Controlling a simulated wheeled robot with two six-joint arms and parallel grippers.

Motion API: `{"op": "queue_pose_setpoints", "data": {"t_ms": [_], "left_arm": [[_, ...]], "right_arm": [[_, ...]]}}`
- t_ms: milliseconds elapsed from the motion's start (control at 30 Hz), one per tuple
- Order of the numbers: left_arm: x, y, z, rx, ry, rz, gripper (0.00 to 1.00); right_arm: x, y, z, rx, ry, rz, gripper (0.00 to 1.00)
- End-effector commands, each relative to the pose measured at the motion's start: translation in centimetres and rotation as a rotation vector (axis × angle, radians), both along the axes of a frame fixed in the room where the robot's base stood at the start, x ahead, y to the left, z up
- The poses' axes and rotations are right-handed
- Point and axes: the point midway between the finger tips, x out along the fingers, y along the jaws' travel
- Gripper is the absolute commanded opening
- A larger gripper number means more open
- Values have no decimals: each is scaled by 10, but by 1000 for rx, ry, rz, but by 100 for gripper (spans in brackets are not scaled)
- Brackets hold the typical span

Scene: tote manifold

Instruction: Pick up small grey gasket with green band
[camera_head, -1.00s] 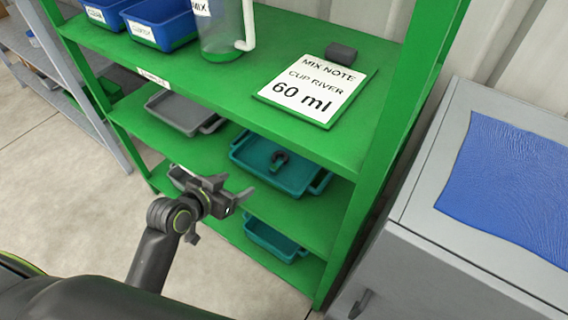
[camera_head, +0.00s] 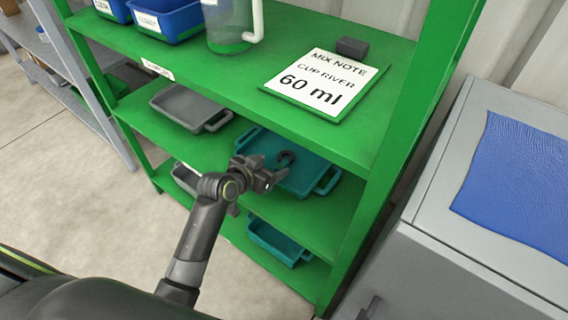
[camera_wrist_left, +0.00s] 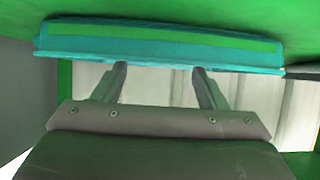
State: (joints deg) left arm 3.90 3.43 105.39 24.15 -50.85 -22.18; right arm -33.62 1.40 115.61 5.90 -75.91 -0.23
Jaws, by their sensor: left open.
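A small dark ring-like piece (camera_head: 286,156), likely the gasket, lies in the teal tray (camera_head: 325,182) on the middle shelf. I cannot make out a green band on it. My left gripper (camera_head: 277,174) is at the front of that tray, just in front of the piece, and hides part of both. In the left wrist view the gripper (camera_wrist_left: 163,80) is open, with nothing seen between its fingers. A teal tray edge with a green strip (camera_wrist_left: 160,57) spans the view beyond the fingertips; the dark piece does not show there. My right gripper is out of view.
The green top shelf (camera_head: 235,70) overhangs the middle shelf and carries a note board (camera_head: 318,82), a clear jug (camera_head: 228,25) and blue bins (camera_head: 165,25). A grey tray (camera_head: 190,107) sits left of the teal one. A grey cabinet (camera_head: 440,260) stands at the right.

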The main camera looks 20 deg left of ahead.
Motion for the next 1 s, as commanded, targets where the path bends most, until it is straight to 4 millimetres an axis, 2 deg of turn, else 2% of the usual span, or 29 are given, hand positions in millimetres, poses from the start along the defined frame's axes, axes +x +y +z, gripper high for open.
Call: {"op": "queue_pose_setpoints", "data": {"t_ms": [333, 667, 1000], "left_arm": [[37, -13, -21, -1, 0, 0, 66], [42, -14, -23, 0, 0, 1, 66], [42, -14, -23, -1, 0, 0, 23]], "right_arm": [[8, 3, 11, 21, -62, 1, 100], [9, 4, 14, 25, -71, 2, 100], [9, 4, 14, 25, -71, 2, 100]]}}
